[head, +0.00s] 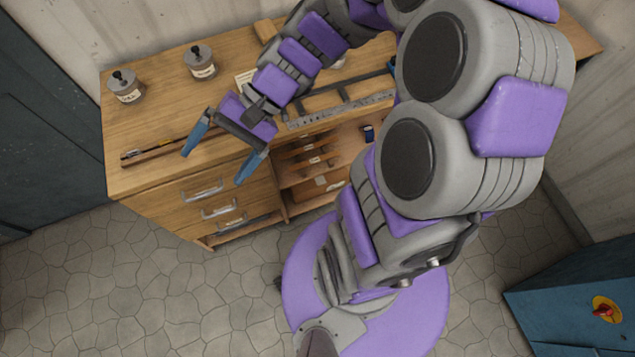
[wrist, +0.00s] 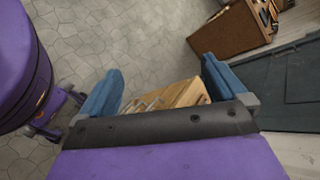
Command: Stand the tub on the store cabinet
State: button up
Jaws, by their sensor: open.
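Two grey lidded tubs with dark knobs and pale labels stand upright on the wooden bench (head: 150,185): one tub (head: 126,86) at its far left corner, the other tub (head: 200,62) farther right. I cannot tell which one the task means. My gripper (head: 214,165) is open and empty over the bench's front left part, apart from both tubs. Its blue fingers also show in the wrist view (wrist: 158,90), with a piece of wooden furniture (wrist: 180,93) beyond them. A blue cabinet (head: 575,290) stands at the lower right; I cannot tell if it is the store cabinet.
A thin wooden tool (head: 160,149) and a metal ruler (head: 340,110) lie on the bench. Drawers (head: 205,190) and open shelves fill its front. A red-and-yellow knob (head: 604,309) is on the blue cabinet. A brown wooden unit (wrist: 230,30) shows in the wrist view. Stone floor (head: 110,270) is clear.

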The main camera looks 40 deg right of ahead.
jog(key=s+d+n+h, duration=0.6)
jog(key=s+d+h, duration=0.4)
jog(key=s, duration=0.4)
jog(key=shift+s+d+n+h, duration=0.25)
jog(key=shift+s+n+h, duration=0.15)
jog(key=shift+h, duration=0.4)
